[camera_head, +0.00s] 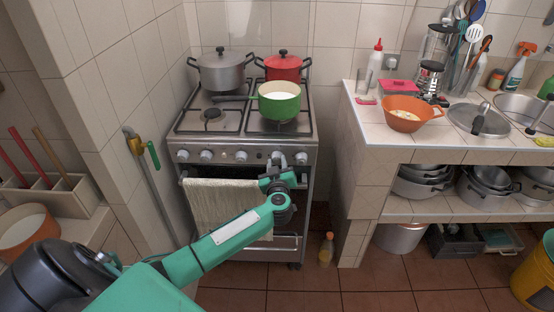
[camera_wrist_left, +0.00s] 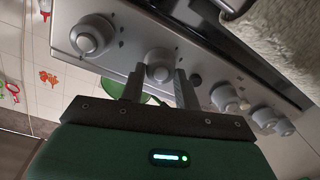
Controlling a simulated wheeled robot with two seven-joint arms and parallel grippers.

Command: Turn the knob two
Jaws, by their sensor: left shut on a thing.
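The stove's front panel (camera_head: 223,156) carries a row of several round grey knobs. My left gripper (camera_head: 277,163) reaches the panel from below right of the hanging towel. In the left wrist view its two dark fingers (camera_wrist_left: 159,84) are shut on one knob (camera_wrist_left: 160,65), which sits between the fingertips. This is the second knob from the right end in the head view. The rightmost knob (camera_head: 301,158) is free beside it and shows large in the left wrist view (camera_wrist_left: 93,35). Another knob (camera_wrist_left: 228,98) lies on the other side. My right gripper is not in view.
A cream towel (camera_head: 215,207) hangs on the oven door close to my left arm. A grey pot (camera_head: 221,73), a red pot (camera_head: 283,67) and a green pot (camera_head: 279,104) stand on the stove. A tiled counter (camera_head: 350,125) is to the right; a bottle (camera_head: 326,250) stands on the floor.

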